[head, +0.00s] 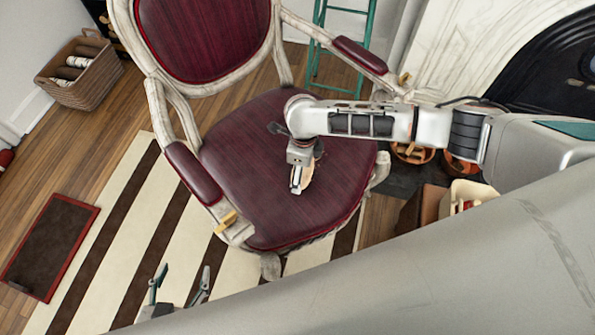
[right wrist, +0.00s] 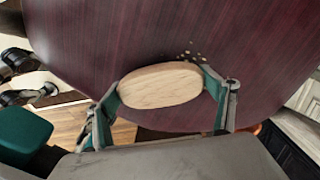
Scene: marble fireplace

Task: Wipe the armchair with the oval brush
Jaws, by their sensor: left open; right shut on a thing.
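The armchair (head: 262,140) has a dark red striped seat and back in a pale, worn frame. Its seat (right wrist: 120,35) fills the upper part of the right wrist view, with small light crumbs (right wrist: 190,53) on it. My right gripper (head: 299,182) is over the middle of the seat, shut on the oval brush (right wrist: 160,87). The brush shows its pale wooden back between the fingers; its bristles are hidden. I cannot tell whether it touches the seat. My left gripper (head: 181,279) is open and empty, low in the head view, in front of the chair.
A wicker basket (head: 85,72) stands at the upper left. A red-edged dark mat (head: 48,246) lies at the left. A striped rug (head: 150,225) lies under the chair. A green ladder (head: 314,45) and the marble fireplace (head: 455,45) are behind; pots (head: 412,153) stand at right.

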